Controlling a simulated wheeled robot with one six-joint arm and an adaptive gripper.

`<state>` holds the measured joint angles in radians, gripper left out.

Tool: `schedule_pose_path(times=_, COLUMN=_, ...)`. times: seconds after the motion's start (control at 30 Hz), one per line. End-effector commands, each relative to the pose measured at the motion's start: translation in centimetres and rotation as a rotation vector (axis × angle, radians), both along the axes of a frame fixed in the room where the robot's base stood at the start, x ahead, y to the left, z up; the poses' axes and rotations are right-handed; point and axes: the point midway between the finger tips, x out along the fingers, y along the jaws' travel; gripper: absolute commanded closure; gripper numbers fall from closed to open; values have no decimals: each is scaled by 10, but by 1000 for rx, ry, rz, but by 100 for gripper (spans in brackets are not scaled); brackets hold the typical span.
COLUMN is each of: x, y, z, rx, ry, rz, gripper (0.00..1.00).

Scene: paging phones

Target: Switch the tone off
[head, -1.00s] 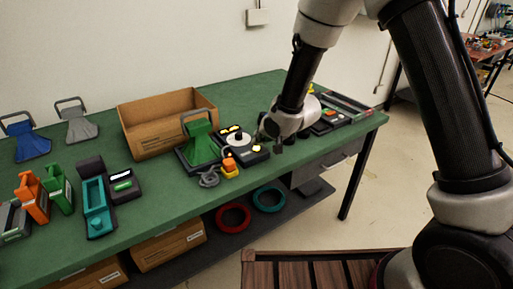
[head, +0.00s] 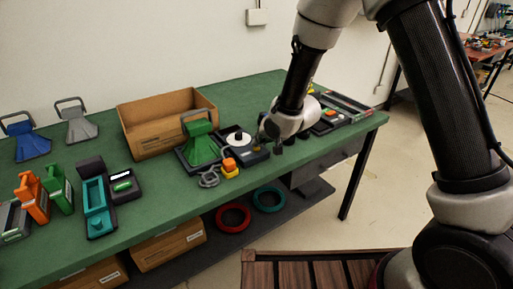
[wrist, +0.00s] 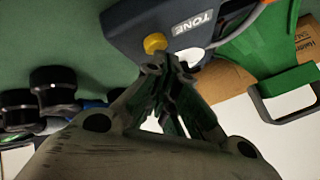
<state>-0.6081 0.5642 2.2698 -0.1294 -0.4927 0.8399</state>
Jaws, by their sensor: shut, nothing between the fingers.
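The tone unit (head: 256,154) is a dark blue box on the green bench, partly hidden by my gripper in the head view. In the wrist view the tone unit (wrist: 150,15) shows a white "TONE" label and a yellow knob (wrist: 155,43) at its edge. My gripper (wrist: 166,64) is shut and empty, its fingertips just beside the yellow knob; I cannot tell whether they touch it. In the head view my gripper (head: 278,148) is at the right side of the unit. No yellow lit marks show on the unit now.
A white disc (head: 238,141), a green handled stand (head: 203,150) and an orange-and-yellow piece (head: 230,166) sit left of the unit. A cardboard box (head: 150,140) stands behind. Black round knobs (wrist: 52,80) lie left of my gripper in the wrist view.

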Motion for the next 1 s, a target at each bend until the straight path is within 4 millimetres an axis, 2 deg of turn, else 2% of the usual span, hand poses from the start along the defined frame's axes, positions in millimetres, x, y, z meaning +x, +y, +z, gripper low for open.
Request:
schedule_pose_path(times=0.37, x=0, y=0, z=6, rx=2, ry=-2, rz=0, gripper=100)
schedule_pose_path(times=0.8, x=1, y=0, z=53, rx=3, ry=-3, rz=0, gripper=100)
schedule_pose_path(times=1.0, x=0, y=0, z=64, rx=2, ry=-2, rz=0, gripper=100)
